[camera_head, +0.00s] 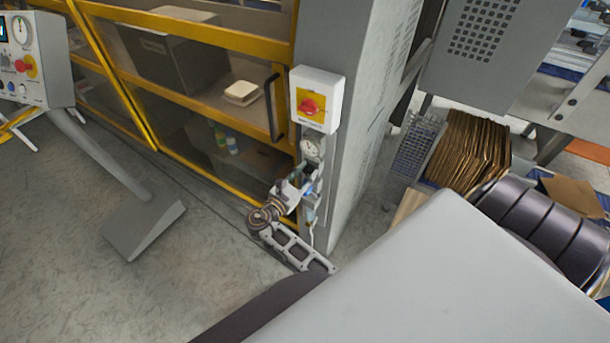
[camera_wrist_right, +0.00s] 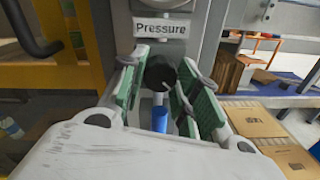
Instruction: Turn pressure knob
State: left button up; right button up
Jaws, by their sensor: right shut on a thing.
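The pressure knob (camera_wrist_right: 160,74) is a black round knob with a white mark, just below a "Pressure" label (camera_wrist_right: 161,28) in the right wrist view. My right gripper (camera_wrist_right: 156,84) has its green-padded fingers on both sides of the knob and is shut on it. In the head view my right gripper (camera_head: 300,182) reaches the regulator on the grey cabinet post, below the pressure gauge (camera_head: 311,149). The knob is hidden by the gripper in the head view. My left gripper is not in view.
A white box with a red rotary switch (camera_head: 316,99) sits above the gauge. A yellow-framed cabinet with a black door handle (camera_head: 275,108) is to the left. A blue part (camera_wrist_right: 160,119) hangs below the knob. Cardboard sheets (camera_head: 467,149) stand at the right.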

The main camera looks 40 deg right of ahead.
jog(key=o, duration=1)
jog(key=shift+n, duration=0.4)
jog(key=shift+n, duration=1.2)
jog(key=shift+n, duration=0.5)
